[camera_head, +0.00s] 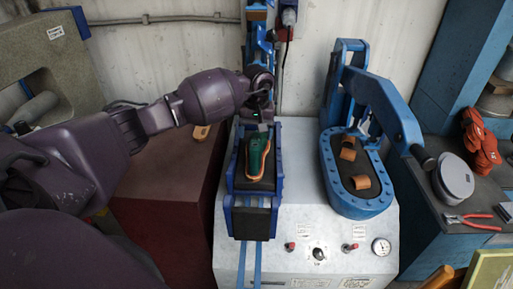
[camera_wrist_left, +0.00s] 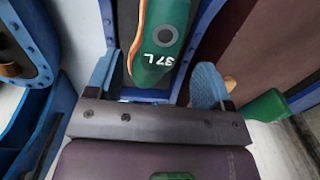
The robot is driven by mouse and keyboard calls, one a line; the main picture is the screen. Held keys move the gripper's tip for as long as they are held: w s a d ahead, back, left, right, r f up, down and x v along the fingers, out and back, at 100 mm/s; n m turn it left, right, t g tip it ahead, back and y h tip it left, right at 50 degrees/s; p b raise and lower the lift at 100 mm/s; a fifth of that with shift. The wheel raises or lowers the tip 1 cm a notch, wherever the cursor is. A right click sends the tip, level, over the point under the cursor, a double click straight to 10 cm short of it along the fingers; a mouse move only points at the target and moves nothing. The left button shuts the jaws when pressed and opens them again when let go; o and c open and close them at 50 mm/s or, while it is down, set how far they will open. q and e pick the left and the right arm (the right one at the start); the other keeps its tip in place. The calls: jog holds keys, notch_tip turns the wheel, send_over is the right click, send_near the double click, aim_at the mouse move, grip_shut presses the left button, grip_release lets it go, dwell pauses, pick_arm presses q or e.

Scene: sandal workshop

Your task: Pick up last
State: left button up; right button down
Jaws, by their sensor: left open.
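A green last (camera_head: 257,155) with an orange-tan sole edge lies on the dark pad of the blue press bed. In the left wrist view the last (camera_wrist_left: 165,35) shows the white marking "37 L" and a dark round hole. My left gripper (camera_head: 262,118) is at the far end of the last. Its two blue fingertips (camera_wrist_left: 158,80) are open, one on each side of the last's near end in the wrist view, with gaps visible. Their height relative to the last is unclear. My right gripper is not in view.
Another green piece (camera_wrist_left: 266,105) shows beside the right finger. A dark red box (camera_head: 165,200) stands left of the white machine (camera_head: 300,240). A blue oval press bed (camera_head: 358,205) with tan sandal straps (camera_head: 348,154) is right. Red pliers (camera_head: 470,221) lie far right.

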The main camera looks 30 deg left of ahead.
aim_at(256, 140)
pick_arm(q)
notch_tip(256, 140, down, 4)
jog(key=shift+s+d+f+p, duration=0.1)
jog(key=shift+s+d+p, duration=0.05)
jog(key=shift+p, duration=0.15)
jog(key=shift+f, duration=0.55)
jog(key=shift+c, duration=0.4)
jog(key=shift+c, duration=1.1)
jog(key=c, duration=0.7)
jog(key=shift+r, duration=0.1)
